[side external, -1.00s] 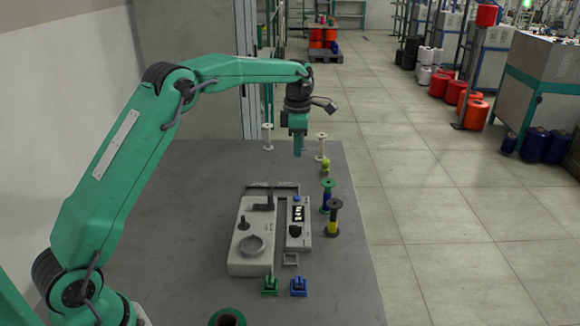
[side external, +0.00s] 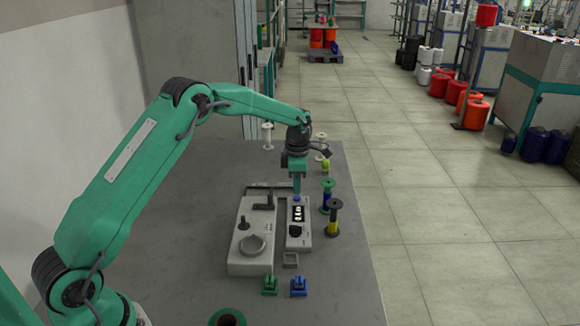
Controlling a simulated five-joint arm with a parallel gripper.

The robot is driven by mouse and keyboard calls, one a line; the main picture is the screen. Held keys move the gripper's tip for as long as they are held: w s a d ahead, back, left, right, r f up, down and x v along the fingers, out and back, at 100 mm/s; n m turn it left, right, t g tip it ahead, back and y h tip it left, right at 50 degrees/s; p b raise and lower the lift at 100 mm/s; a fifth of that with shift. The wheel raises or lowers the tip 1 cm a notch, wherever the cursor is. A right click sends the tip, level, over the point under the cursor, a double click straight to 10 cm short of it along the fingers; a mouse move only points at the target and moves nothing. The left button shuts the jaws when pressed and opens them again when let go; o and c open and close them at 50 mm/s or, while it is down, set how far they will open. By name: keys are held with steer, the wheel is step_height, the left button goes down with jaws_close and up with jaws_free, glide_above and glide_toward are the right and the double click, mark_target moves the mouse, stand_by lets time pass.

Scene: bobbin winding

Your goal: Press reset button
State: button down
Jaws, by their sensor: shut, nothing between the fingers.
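The light grey counter box (side external: 305,240) stands on the table, with a dark display (side external: 297,214) showing white digits and a black knob (side external: 295,231) below it. A small blue button (side external: 297,198) is at the box's far end, beyond the display. My gripper (side external: 297,190) is shut and empty, pointing straight down over this button. Its tip is at the button and partly hides it; I cannot tell whether they touch.
The grey winder (side external: 250,265) stands left of the counter box. A green and blue bobbin (side external: 327,196) and a black and yellow bobbin (side external: 334,218) stand close on the right. Green (side external: 269,285) and blue (side external: 299,287) clips lie in front. The table's left side is clear.

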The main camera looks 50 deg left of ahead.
mark_target(296, 197)
steer(key=shift+f, duration=0.85)
steer(key=shift+s+f, duration=0.1)
steer(key=shift+f, duration=1.05)
step_height(296, 197, up, 15)
steer(key=shift+w, duration=0.3)
steer(key=shift+r, duration=0.2)
